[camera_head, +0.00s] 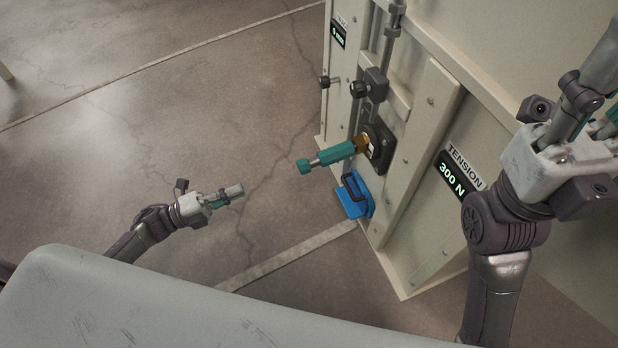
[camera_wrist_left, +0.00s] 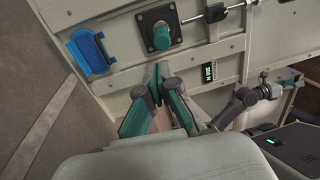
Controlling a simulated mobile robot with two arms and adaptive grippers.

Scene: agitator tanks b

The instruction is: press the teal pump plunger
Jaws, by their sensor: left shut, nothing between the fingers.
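The teal pump plunger (camera_head: 335,153) sticks out sideways from a dark square plate on the cream panel, with a round teal knob at its free end. In the left wrist view the plunger (camera_wrist_left: 160,38) is seen nearly end-on, beyond my fingertips. My left gripper (camera_head: 238,189) is shut and empty, to the left of the knob and apart from it. Its fingers (camera_wrist_left: 157,78) meet in the left wrist view. My right gripper (camera_head: 606,118) is at the right edge of the head view; its fingertips are partly hidden or cut off.
A blue bracket-like tray (camera_head: 352,196) is fixed on the panel below the plunger. A metal rod with dark clamps (camera_head: 376,82) runs up the panel above it. A tension display (camera_head: 452,178) reads 300 N. The floor left of the panel is clear.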

